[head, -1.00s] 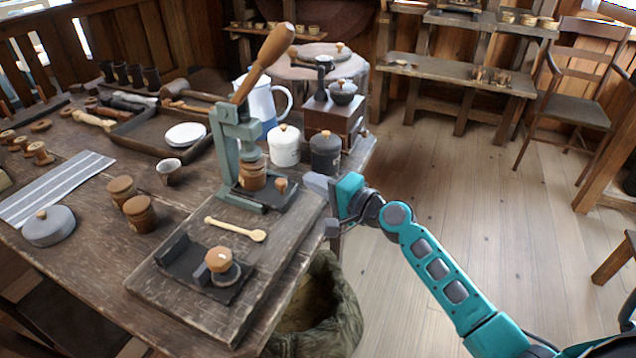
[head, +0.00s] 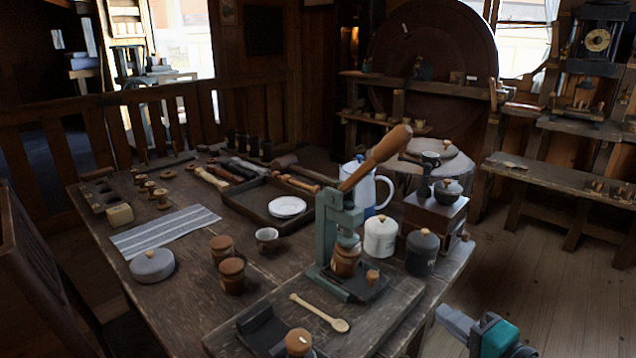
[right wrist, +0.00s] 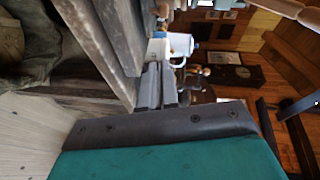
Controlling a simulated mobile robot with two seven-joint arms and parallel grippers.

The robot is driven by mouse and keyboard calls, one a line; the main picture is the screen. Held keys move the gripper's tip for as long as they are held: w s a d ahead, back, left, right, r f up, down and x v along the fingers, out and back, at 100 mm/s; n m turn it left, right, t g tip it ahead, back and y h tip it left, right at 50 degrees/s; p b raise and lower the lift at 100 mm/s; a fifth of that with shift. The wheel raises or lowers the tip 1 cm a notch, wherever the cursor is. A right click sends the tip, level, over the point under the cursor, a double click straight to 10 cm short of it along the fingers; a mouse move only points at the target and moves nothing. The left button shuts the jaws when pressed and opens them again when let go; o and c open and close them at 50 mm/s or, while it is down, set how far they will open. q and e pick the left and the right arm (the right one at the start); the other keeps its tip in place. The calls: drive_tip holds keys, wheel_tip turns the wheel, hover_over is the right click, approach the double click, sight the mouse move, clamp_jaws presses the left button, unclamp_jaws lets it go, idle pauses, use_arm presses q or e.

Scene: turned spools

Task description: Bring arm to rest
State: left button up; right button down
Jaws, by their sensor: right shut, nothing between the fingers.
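My right gripper (head: 448,316), grey fingers on a teal body, is at the bottom right of the head view. It is off the right edge of the wooden table (head: 180,318), with floor behind it. Its fingers are shut with nothing between them. The right wrist view shows its shut fingers (right wrist: 154,84) pointing along the table side. Most of my right arm is outside the head view. My left gripper is not in view.
On the table stand a green lever press (head: 328,235) holding a spool, a white canister (head: 380,238), a dark canister (head: 421,255), a grinder (head: 440,212) and a white jug (head: 383,190). Wooden floor (head: 530,270) is clear at the right.

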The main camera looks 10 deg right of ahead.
use_arm(q)
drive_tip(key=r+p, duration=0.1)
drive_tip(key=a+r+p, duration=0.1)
drive_tip(key=p, duration=0.1)
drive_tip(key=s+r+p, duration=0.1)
drive_tip(key=p, duration=0.1)
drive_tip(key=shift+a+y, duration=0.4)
use_arm(e)
drive_tip(key=s+a+f+n+g+h, duration=0.2)
drive_tip(key=s+a+f+n, duration=0.3)
drive_tip(key=s+f+n, duration=0.1)
drive_tip(key=s+a+f+n+g+h, duration=0.2)
drive_tip(key=s+a+f+n, duration=0.3)
drive_tip(key=s+n, duration=0.3)
drive_tip(key=shift+s+f, duration=0.4)
drive_tip(key=shift+s, duration=0.25)
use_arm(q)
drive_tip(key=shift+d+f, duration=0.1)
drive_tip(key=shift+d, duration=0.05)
use_arm(e)
drive_tip(key=shift+a, duration=0.1)
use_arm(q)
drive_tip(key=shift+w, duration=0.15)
